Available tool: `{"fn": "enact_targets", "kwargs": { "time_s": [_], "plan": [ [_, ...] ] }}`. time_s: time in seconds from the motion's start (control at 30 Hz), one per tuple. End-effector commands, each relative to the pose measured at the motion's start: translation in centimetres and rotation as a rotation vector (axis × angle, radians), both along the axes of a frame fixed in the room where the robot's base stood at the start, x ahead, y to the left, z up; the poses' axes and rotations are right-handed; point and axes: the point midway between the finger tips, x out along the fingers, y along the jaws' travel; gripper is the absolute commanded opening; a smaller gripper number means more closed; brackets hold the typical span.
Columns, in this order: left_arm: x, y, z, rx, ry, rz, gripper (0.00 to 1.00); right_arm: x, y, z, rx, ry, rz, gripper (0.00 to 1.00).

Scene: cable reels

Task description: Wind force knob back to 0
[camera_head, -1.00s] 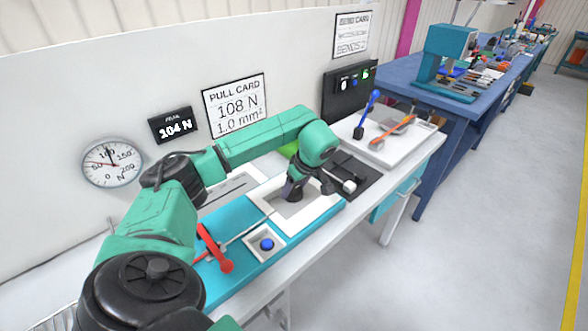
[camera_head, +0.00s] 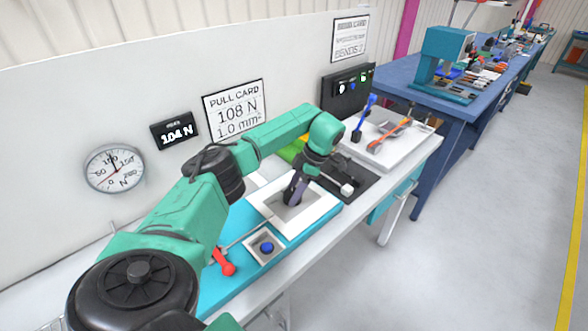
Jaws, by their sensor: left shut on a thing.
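My left gripper (camera_head: 294,188) points down into the white-framed grey panel (camera_head: 265,207) on the teal base. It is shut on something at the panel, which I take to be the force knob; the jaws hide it. The round dial gauge (camera_head: 114,168) on the white wall has a dark needle near 100 and a red needle pointing to the lower left, toward the low end. The peak display (camera_head: 174,130) reads 104 N. The pull card (camera_head: 235,110) reads 108 N, 1.0 mm². My right gripper is out of view.
A blue button (camera_head: 267,247) sits in front of the panel. A red-handled lever (camera_head: 223,263) is partly behind my arm. A dark block with a white-tipped lever (camera_head: 347,189) stands to the right. Beyond it, a white board (camera_head: 375,150) carries blue and orange levers.

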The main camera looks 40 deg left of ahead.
Motion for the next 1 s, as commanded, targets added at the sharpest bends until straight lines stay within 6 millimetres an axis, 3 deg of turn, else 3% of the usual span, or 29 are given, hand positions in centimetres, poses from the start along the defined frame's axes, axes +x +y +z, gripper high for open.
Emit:
{"fn": "enact_targets", "kwargs": {
  "time_s": [0.5, 1.0],
  "plan": [
    [0.3, 0.2, 0.1, -0.003, -0.008, 0.466, 0.09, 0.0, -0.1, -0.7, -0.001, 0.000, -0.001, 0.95],
    [0.4, 0.4, 0.2, -0.004, -0.008, 0.674, 0.09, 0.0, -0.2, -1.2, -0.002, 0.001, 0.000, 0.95]
  ]
}}
